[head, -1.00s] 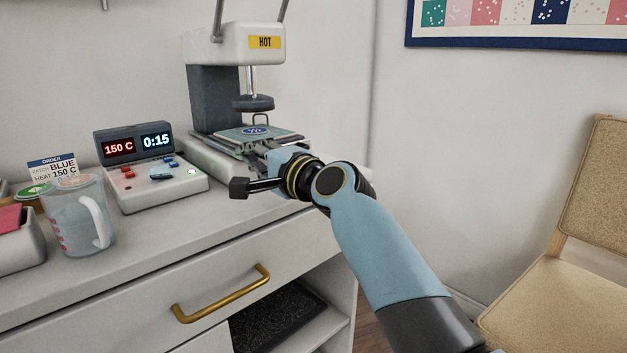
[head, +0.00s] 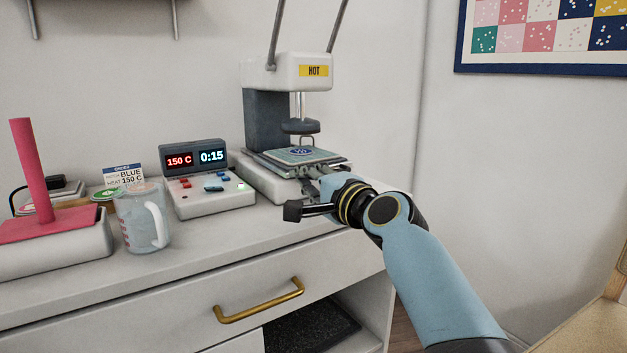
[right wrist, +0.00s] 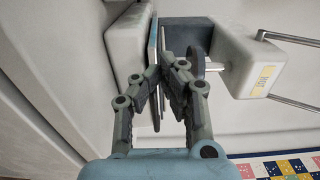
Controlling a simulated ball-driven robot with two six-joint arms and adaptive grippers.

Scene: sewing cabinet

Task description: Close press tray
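The press (head: 300,72) with a yellow HOT label stands at the back of the cabinet top. Its tray (head: 262,158) lies below the raised round dark pad and sticks out toward the front right. My right gripper (head: 316,176) is at the tray's front edge. In the right wrist view the fingers (right wrist: 163,72) are drawn close together by the tray's edge (right wrist: 153,42). Whether they pinch it cannot be told. My left gripper is out of view.
A control box (head: 213,196) reads 150 C and 0:15. Left of it stand a measuring cup (head: 136,222), an order card (head: 122,176) and a white base with a pink top (head: 55,228). A brass drawer handle (head: 260,302) juts out below.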

